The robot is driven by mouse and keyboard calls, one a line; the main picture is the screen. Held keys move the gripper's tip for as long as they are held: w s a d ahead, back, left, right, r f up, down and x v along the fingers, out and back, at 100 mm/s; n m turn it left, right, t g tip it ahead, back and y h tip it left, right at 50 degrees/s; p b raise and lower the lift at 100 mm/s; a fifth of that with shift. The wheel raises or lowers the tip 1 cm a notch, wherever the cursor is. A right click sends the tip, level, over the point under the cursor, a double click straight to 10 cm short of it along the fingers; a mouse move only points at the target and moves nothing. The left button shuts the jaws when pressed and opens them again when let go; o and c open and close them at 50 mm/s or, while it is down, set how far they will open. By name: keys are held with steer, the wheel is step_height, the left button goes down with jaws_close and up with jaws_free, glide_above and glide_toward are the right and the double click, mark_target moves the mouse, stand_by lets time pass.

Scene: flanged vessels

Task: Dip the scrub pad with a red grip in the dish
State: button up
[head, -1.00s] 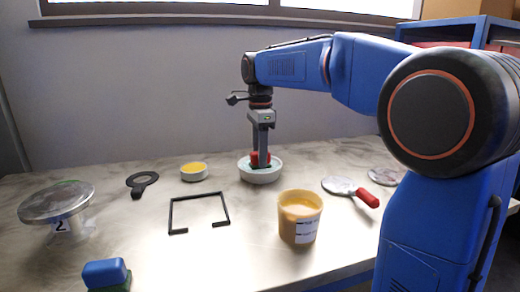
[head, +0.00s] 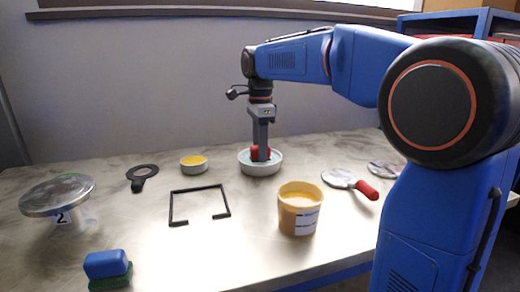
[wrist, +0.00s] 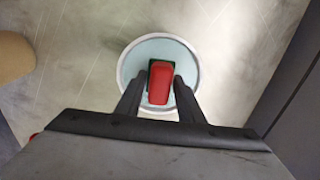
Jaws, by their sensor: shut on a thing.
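The scrub pad with a red grip (wrist: 159,83) is between the fingers of my gripper (wrist: 158,92), which is shut on the red grip. A dark green edge of the pad shows beside the grip in the wrist view. The white round dish (head: 246,166) holds pale blue-green liquid, and it also shows in the wrist view (wrist: 124,75). My gripper (head: 260,152) points straight down with the pad inside the dish's rim. The pad's underside is hidden, so I cannot tell how deep it sits.
A yellow tub (head: 299,215) stands in front of the dish. A small dish with yellow content (head: 194,164), a black ring tool (head: 142,176), a black frame (head: 172,205), a blue-gripped pad (head: 106,265), a flanged vessel (head: 58,200) and a red-handled disc (head: 340,178) lie around.

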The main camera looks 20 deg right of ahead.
steer(key=shift+r, duration=2.65)
steer(key=shift+r, duration=2)
